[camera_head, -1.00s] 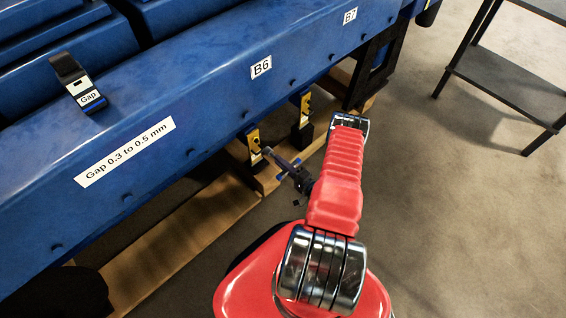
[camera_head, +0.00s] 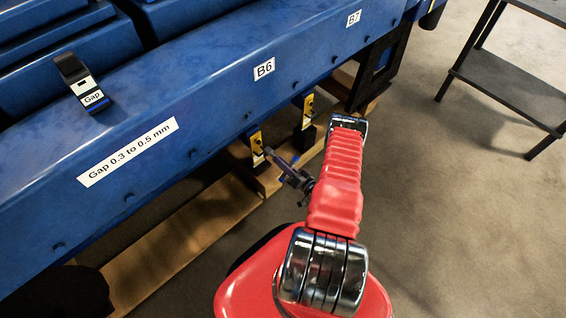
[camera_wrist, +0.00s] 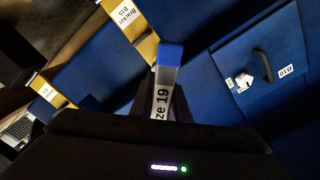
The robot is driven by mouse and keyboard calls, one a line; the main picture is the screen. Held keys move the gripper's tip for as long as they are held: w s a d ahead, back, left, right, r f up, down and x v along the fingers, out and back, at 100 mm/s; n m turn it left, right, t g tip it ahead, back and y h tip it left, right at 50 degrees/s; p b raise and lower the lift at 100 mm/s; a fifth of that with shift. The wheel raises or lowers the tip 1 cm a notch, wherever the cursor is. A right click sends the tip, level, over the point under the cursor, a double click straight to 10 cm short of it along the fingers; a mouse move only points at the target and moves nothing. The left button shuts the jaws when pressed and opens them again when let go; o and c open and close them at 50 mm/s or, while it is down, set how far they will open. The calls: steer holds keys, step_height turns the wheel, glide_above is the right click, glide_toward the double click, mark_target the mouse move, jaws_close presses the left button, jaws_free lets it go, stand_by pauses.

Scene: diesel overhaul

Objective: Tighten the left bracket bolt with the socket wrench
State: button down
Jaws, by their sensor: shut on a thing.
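My gripper (camera_head: 300,182) is shut on the socket wrench (camera_head: 280,162), which points up and left toward the left yellow bracket (camera_head: 256,146) under the blue engine side. The wrench tip is at or very near this bracket's face; I cannot tell whether it sits on the bolt. The bolt is hidden or too small to make out. In the wrist view the wrench (camera_wrist: 163,88) shows a blue end and a white label reading "ze 19", between the dark fingers. A second yellow bracket (camera_head: 306,111) stands to the right.
The blue engine side (camera_head: 200,110) carries labels B6 and B7 and a gap note. A black gap tool (camera_head: 80,82) lies on top at left. A wooden beam (camera_head: 185,240) runs below. A dark shelf table (camera_head: 505,85) stands at the right; the floor between is clear.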

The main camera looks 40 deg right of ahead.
mark_target(271, 154)
steer(key=n, duration=0.2)
steer(key=shift+w+n, duration=0.25)
steer(key=shift+n, duration=0.15)
steer(key=shift+w, duration=1.6)
steer(key=shift+w, duration=0.15)
